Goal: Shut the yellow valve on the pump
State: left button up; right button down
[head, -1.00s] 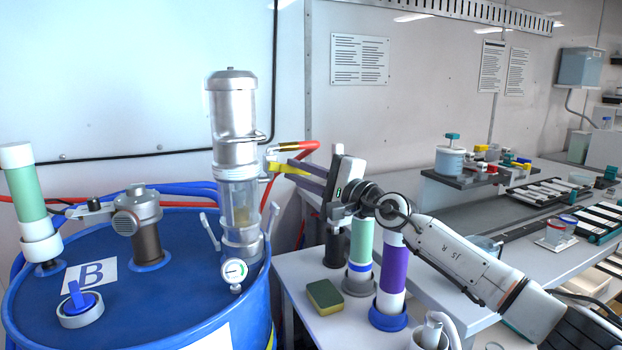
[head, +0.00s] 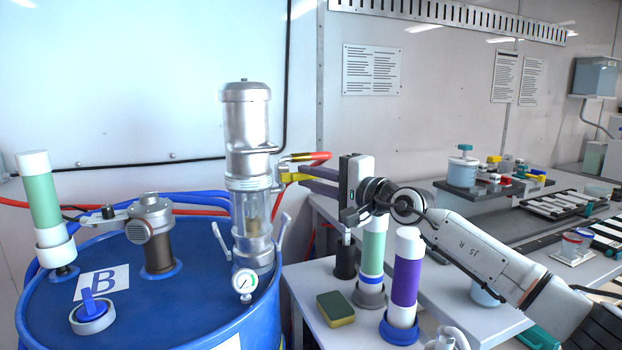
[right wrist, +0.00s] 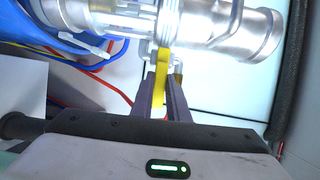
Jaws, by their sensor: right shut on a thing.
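The pump (head: 247,135) is a silver and clear cylinder standing upright on the blue drum. The yellow valve (head: 289,178) is on the pump's right side, below a red-handled part (head: 306,157). My right gripper (head: 290,176) reaches in from the right and is shut on the yellow valve handle. In the right wrist view the yellow handle (right wrist: 160,84) lies between the two dark fingers (right wrist: 161,95), pointing from the pump body (right wrist: 200,20) toward the palm. The handle's outer part is partly hidden by the fingers in the head view. My left gripper is not in view.
The blue drum (head: 190,295) carries a gauge (head: 243,281), a motor-like fitting (head: 150,220) and a green tube (head: 42,195). Below my right arm, a purple tube (head: 406,280), a green tube (head: 373,250) and a sponge (head: 335,308) stand on a white table.

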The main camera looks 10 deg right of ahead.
jog(key=c, duration=2)
grip_release()
jog(key=shift+s, duration=0.1)
pick_arm(q)
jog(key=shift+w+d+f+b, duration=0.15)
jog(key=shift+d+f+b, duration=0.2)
jog(key=shift+b, duration=0.4)
pick_arm(e)
jog(key=v, duration=1)
jog(key=shift+d, duration=0.1)
jog(key=shift+s+f, duration=0.1)
